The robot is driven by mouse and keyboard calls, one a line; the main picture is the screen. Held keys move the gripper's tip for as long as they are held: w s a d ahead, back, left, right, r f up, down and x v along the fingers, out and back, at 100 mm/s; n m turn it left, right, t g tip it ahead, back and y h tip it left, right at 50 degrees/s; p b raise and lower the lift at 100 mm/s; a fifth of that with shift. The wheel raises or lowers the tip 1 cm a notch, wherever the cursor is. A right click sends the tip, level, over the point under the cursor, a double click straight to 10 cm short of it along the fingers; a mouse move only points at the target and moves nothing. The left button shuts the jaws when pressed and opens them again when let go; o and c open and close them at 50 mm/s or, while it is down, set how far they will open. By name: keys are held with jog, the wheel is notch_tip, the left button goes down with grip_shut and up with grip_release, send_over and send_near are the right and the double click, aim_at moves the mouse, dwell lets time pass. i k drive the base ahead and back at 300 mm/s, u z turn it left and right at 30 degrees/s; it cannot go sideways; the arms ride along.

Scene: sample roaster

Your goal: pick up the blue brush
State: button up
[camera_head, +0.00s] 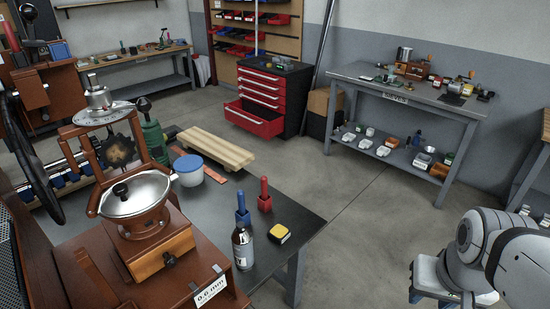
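The blue brush (242,211) stands upright on the dark bench top (213,222), with its thin handle up and its wider block down. A brown bottle with a pale label (242,246) stands in front of it and may hide its foot. A similar red brush (265,196) stands upright to its right, a small gap apart. My white arm shows at the lower right, well away from the brush and off the bench. My gripper cannot be made out in this view.
A yellow and black block (279,234) lies right of the bottle. A blue-lidded tub (189,171) and a wooden slatted rack (215,149) are behind left. A wooden grinder-like machine (148,236) stands left. Open floor (350,225) lies right of the bench.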

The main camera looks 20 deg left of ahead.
aim_at(239, 194)
jog(key=u, duration=0.7)
jog(key=i, duration=1.1)
jog(key=u, duration=0.85)
jog(key=k, duration=0.7)
jog(key=u, duration=0.15)
jog(key=i, duration=0.85)
jog(key=z, duration=0.15)
